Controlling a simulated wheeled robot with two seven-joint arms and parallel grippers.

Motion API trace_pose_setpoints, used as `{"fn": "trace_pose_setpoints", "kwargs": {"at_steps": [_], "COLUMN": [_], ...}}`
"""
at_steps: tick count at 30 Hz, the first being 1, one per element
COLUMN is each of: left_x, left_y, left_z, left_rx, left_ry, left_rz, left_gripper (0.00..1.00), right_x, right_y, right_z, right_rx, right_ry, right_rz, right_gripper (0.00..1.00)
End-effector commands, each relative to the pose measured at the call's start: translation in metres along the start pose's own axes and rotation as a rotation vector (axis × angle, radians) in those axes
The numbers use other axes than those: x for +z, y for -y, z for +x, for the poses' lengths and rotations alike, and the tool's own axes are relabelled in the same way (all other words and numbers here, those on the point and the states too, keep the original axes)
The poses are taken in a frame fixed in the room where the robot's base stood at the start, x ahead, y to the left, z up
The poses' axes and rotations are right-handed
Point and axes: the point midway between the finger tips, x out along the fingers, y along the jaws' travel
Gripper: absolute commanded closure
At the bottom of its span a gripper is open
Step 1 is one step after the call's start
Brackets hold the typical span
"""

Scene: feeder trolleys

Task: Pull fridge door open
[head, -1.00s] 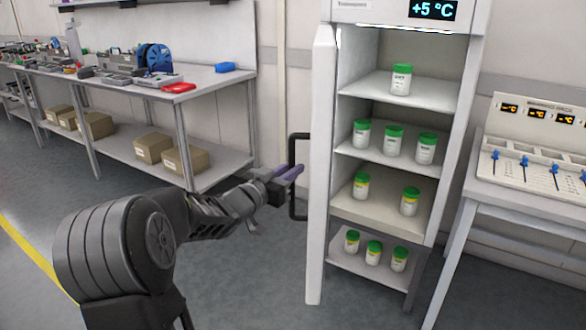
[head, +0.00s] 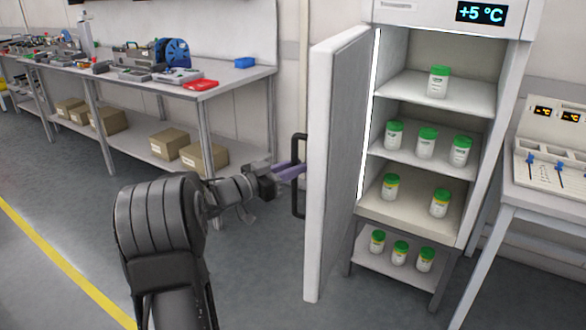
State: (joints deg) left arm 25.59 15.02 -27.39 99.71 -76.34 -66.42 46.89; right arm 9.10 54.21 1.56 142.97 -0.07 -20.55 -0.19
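The white fridge door (head: 332,170) stands wide open, swung out to the left of the fridge (head: 508,110), with part of its inner face showing. A black bar handle (head: 298,150) is on the door's outer side. My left gripper (head: 291,172) has purple fingers that lie across the middle of the handle bar. The fingers look closed on the bar, though the far finger is partly hidden. My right gripper is not in view.
Green-capped jars (head: 438,82) stand on the fridge shelves. A workbench (head: 120,78) with tools and boxes is at the left. A control panel table (head: 545,200) is at the right. The floor in front of the fridge is clear.

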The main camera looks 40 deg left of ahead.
Motion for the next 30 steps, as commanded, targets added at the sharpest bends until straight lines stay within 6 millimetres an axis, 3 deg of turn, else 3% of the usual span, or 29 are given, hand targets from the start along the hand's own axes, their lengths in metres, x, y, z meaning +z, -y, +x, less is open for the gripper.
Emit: {"fn": "trace_pose_setpoints", "kwargs": {"at_steps": [7, 17, 30], "left_x": [0.000, 0.001, 0.001], "left_y": [0.000, 0.000, 0.001], "left_z": [0.000, -0.004, -0.065], "left_rx": [0.000, -0.001, -0.002], "left_ry": [0.002, 0.004, 0.003], "left_rz": [0.001, 0.000, 0.000], "left_gripper": [0.62, 0.62, 0.62], "right_x": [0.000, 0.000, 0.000], "right_y": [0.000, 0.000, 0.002], "right_z": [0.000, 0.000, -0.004], "right_rx": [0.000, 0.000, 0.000], "right_ry": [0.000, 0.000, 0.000], "right_rz": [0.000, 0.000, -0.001], "right_gripper": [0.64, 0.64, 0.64]}}
